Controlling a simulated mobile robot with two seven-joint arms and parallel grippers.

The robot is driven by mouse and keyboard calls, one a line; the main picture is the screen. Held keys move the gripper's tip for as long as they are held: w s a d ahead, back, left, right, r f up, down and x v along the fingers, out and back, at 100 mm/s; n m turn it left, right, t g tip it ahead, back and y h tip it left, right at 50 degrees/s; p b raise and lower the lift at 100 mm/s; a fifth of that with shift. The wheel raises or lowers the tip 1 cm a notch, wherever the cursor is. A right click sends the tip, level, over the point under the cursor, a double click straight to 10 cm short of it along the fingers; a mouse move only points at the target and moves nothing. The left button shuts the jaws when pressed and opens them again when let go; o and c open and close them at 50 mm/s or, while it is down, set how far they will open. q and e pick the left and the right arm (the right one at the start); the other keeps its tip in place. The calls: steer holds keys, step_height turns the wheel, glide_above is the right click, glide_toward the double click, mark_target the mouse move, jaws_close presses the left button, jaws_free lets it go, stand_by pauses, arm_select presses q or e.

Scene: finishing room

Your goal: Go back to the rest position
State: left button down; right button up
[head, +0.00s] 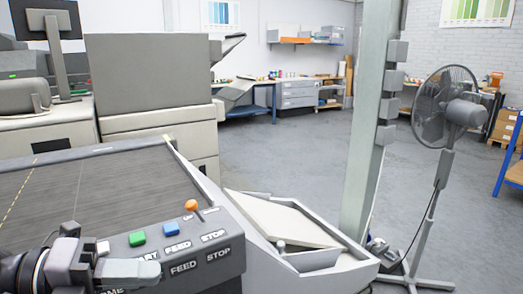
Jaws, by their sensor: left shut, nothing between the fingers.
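My left gripper (122,270) is at the bottom left, shut and empty. It is in front of the near control panel (222,258) and covers part of its lettering. Whether it touches the panel I cannot tell. The panel carries a green button (137,239), a blue button (171,229) and an orange-knobbed lever (192,206). Labels reading FEED and STOP show on it. My right gripper is out of view.
A dark feed belt (100,190) lies behind the panel. An angled tray (325,258) holding a pale stack (280,218) extends right. A grey post (372,130) and a standing fan (445,110) are further right. The grey floor (270,155) beyond is open.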

arm_select(q)
steer(key=w+a+f+n+t+y+p, duration=0.15)
steer(key=f+n+t+y, duration=0.4)
steer(key=n, duration=0.75)
steer(key=w+a+f+n+t+y+p, duration=0.1)
steer(key=a+f+n+t+y, duration=0.15)
steer(key=f+n+t, duration=0.75)
steer(key=s+d+f+n+g+y+p, duration=0.1)
steer(key=s+f+n+g+y, duration=0.3)
steer(key=s+f+n+g, duration=0.5)
steer(key=s+f+g, duration=0.1)
steer(key=s+f, duration=0.3)
steer(key=f, duration=0.3)
steer(key=shift+s+d+f+n+y+p, duration=0.15)
steer(key=shift+n+y+p, duration=0.15)
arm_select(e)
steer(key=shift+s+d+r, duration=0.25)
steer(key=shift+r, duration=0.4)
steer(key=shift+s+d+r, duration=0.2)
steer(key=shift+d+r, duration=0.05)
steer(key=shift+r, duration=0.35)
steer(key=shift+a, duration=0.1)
